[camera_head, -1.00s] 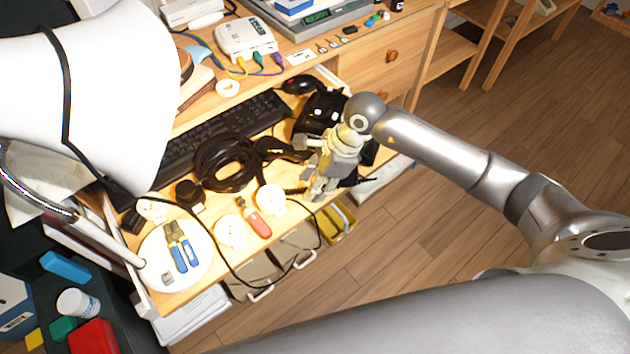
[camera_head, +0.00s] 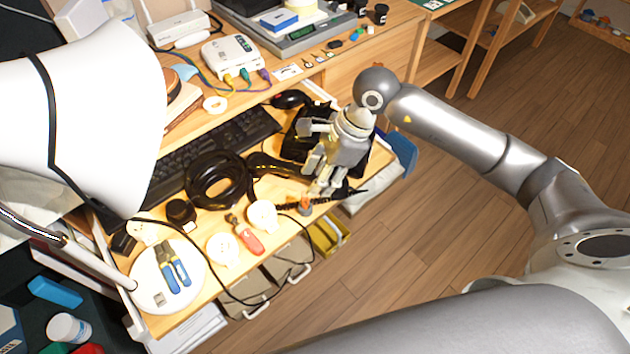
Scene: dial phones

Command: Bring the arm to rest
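My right arm (camera_head: 450,125) reaches in from the right over the desk. My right gripper (camera_head: 308,158) is above the pulled-out tray, in front of a black device (camera_head: 291,146) that it partly hides. Its fingers are spread apart, and I see nothing held between them. A black cable or handset (camera_head: 268,165) with a thick black coil (camera_head: 215,180) lies left of the gripper. My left gripper does not show.
A white router (camera_head: 231,54) stands behind. A large white shape (camera_head: 85,110) blocks the left. Open floor (camera_head: 420,250) lies to the right.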

